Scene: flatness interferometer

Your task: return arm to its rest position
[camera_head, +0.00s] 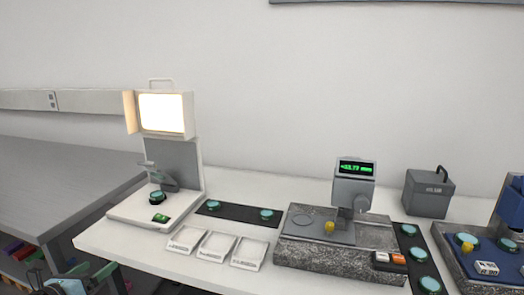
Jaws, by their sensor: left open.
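My left gripper (82,278) shows at the bottom left corner, low in front of the white table's left end. It is open and holds nothing that I can see; the frame edge cuts off part of it. It is apart from the lamp station (164,113), which has a lit screen, a grey back plate and a white base. A dark-rimmed teal disc (157,197) sits on that base under a small grey bracket. My right gripper is not in view.
The white table (108,238) carries three white trays (217,245), a dark strip (237,212) with two discs, a granite block (330,255) with a gauge display (356,168), and a grey box (428,193). A grey bench (50,180) stands at left.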

